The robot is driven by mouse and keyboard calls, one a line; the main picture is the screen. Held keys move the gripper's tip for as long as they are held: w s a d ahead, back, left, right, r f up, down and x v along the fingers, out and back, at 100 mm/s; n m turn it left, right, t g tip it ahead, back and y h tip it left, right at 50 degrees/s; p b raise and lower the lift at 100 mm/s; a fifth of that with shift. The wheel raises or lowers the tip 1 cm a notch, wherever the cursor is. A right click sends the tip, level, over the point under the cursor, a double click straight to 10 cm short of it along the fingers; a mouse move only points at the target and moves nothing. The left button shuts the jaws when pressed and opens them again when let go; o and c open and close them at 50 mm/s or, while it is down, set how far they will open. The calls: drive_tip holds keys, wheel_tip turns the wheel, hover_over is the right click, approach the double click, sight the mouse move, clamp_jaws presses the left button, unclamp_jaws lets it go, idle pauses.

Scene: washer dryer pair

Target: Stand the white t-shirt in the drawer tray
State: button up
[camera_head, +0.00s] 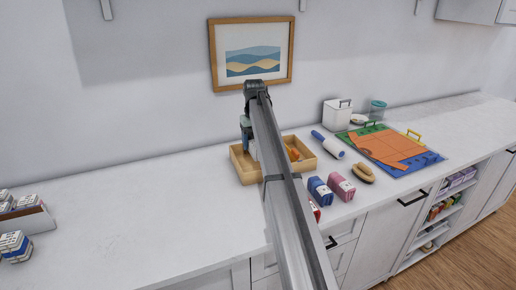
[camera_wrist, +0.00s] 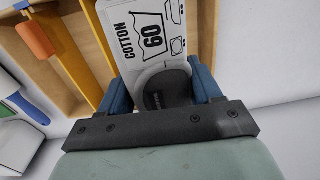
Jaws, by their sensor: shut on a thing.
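The white t-shirt (camera_wrist: 145,32) is a folded white bundle whose face reads COTTON 60. In the wrist view it lies between the two blue fingertips of my gripper (camera_wrist: 163,90), which is shut on it. The wooden drawer tray (camera_head: 247,178) stands on the counter below the picture frame; its wall also shows in the wrist view (camera_wrist: 207,35). My gripper (camera_head: 246,130) is over the left part of the tray. My arm hides much of the tray and the shirt in the head view. I cannot tell whether the shirt touches the tray floor.
The counter left of the tray is clear up to several bundles (camera_head: 22,215).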

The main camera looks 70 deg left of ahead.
drive_tip(key=shift+a+f, duration=0.15)
drive_tip(key=shift+f, duration=3.1)
drive_tip(key=o, duration=1.2)
drive_tip(key=shift+r, duration=0.15)
drive_tip(key=shift+r, duration=3.35)
drive_tip(key=shift+w, duration=0.1)
